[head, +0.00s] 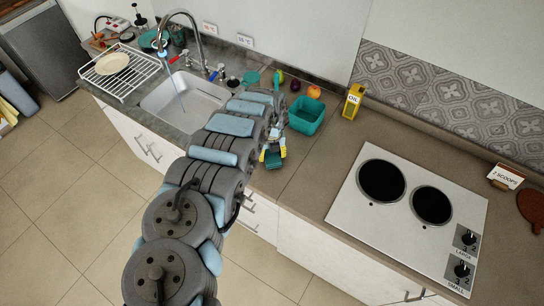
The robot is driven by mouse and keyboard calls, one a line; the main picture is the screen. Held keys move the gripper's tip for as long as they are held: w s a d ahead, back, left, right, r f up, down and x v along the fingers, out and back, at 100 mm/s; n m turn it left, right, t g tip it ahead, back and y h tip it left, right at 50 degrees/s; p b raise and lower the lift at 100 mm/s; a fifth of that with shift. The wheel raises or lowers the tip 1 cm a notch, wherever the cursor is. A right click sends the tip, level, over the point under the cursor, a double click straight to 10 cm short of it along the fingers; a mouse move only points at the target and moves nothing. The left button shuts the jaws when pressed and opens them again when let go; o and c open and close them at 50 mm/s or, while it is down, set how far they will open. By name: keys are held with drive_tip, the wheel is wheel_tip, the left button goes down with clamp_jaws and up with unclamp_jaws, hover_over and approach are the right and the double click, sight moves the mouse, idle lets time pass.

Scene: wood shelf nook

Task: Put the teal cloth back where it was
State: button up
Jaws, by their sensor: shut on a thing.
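My gripper (272,153) is low over the counter's front edge, between the sink and the stove, with its yellow fingertips downward. It is shut on the teal cloth (275,161), a small dark teal piece showing between and below the fingers. I cannot tell whether the cloth touches the counter. My arm hides the right front part of the sink and some of the counter.
A teal open bin (307,115) stands just behind and right of my gripper. The sink (180,98) has its tap (190,20) running. A dish rack (118,68) holds a plate. A yellow oil carton (353,101) and the stove (405,205) are right. Counter between bin and stove is clear.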

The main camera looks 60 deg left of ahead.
sight(272, 154)
drive_tip(key=shift+f, duration=0.75)
drive_tip(key=shift+f, duration=0.2)
drive_tip(key=o, duration=1.1)
drive_tip(key=shift+r, duration=6.2)
drive_tip(key=shift+w, duration=0.1)
